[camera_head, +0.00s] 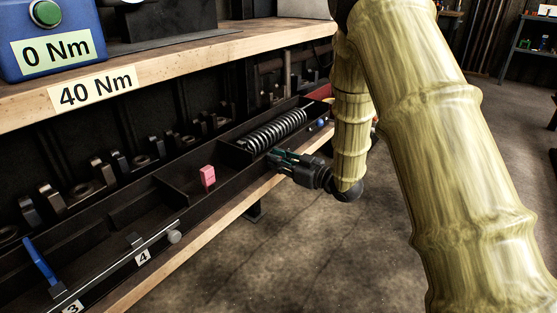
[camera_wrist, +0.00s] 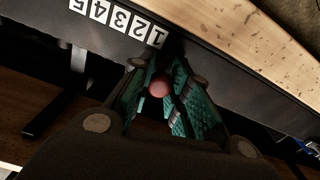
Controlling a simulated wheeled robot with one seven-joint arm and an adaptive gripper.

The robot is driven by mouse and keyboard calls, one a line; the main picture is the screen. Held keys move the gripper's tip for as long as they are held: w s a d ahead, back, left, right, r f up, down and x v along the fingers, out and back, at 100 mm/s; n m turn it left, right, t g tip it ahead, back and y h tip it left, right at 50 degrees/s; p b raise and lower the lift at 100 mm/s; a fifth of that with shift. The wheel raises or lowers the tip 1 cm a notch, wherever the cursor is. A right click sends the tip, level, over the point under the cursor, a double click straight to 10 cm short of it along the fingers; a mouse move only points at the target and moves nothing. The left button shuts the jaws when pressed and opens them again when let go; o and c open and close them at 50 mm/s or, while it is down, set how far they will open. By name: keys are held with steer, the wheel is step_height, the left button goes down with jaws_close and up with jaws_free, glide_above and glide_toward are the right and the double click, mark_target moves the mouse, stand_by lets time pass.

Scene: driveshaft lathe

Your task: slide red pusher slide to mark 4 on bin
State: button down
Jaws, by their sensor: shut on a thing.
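In the wrist view, a round red knob (camera_wrist: 160,86), seemingly the red pusher slide's, sits between the teal fingers of my gripper (camera_wrist: 162,85), which is shut on it. A strip of white number tags, 1 to 5 (camera_wrist: 115,22), runs along the dark bin's edge (camera_wrist: 205,58) and appears upside down. The knob is beside the mark 1 end; mark 4 (camera_wrist: 97,10) is farther left. In the head view, my gripper (camera_head: 275,156) is at the bin's front edge (camera_head: 230,186), in front of a coil spring (camera_head: 275,131). It hides the red knob there.
In the head view, a pink block (camera_head: 207,176) lies in the trough left of my gripper. A rod with a grey knob (camera_head: 174,236), tags 3 and 4 (camera_head: 143,257), and a blue bar (camera_head: 40,262) are nearer. A wooden shelf (camera_head: 150,62) overhangs; open floor lies right.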

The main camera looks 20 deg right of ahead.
mark_target(285, 146)
steer(key=shift+w+d+r, duration=0.2)
steer(key=shift+w+d, duration=0.1)
steer(key=shift+d, duration=0.05)
steer(key=w+d+p, duration=0.4)
steer(key=d, duration=0.1)
steer(key=shift+w+d+f, duration=0.15)
steer(key=shift+d+f, duration=0.05)
steer(key=shift+d, duration=0.1)
steer(key=c, duration=1.3)
jaws_free()
steer(key=v, duration=1.2)
